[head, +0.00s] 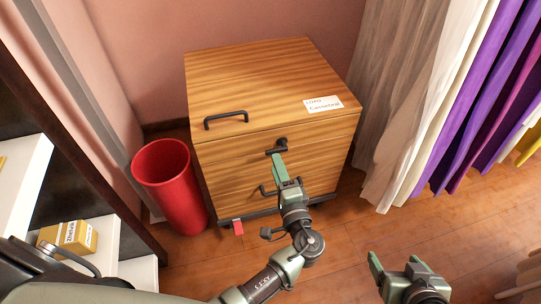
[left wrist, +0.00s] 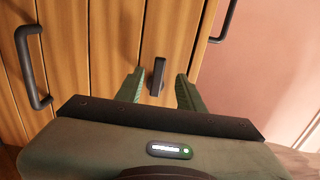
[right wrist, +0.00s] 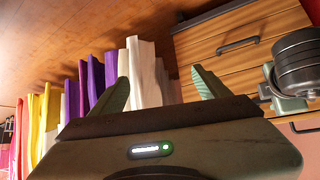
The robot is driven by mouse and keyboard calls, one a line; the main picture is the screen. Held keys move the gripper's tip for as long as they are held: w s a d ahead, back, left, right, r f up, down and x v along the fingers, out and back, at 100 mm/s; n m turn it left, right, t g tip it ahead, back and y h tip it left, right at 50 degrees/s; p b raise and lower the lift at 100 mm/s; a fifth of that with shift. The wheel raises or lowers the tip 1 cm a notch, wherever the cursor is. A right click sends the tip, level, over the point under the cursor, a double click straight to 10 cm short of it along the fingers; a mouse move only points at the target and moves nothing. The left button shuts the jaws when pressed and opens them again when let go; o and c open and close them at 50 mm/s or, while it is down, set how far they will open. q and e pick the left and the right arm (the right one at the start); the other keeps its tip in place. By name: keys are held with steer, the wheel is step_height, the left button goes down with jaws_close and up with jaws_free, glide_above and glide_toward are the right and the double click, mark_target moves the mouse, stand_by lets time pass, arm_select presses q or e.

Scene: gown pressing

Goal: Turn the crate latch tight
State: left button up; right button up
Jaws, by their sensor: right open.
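The wooden crate (head: 235,165) stands against the wall. Its dark latch (head: 279,146) is on the upper front, just under the lid's edge. In the left wrist view the latch (left wrist: 157,75) is a short black lever between the finger lines of my left gripper (left wrist: 158,90). In the head view my left gripper (head: 279,168) points at the crate's front, just below the latch. Its fingers are open, one on each side of the lever, with gaps visible. My right gripper (right wrist: 162,88) is open and empty, low at the right in the head view (head: 396,265).
The crate has a lid handle (head: 226,119) and a white label (head: 323,104). A lower front handle (left wrist: 32,68) is beside the latch in the left wrist view. A red bin (head: 172,183) stands left of the crate. Gowns (head: 425,95) hang at right. Shelves (head: 103,237) stand left.

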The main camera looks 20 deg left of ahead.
mark_target(271, 150)
arm_select(q)
steer(key=x, duration=0.6)
steer(key=shift+w+a+b, duration=0.15)
steer(key=shift+a+b, duration=0.05)
steer(key=shift+b, duration=0.1)
arm_select(e)
steer(key=w+r+t, duration=0.1)
steer(key=w+a+r, duration=0.1)
steer(key=shift+w+t, duration=0.3)
steer(key=shift+t, duration=0.1)
arm_select(q)
steer(key=shift+c, duration=0.4)
jaws_close()
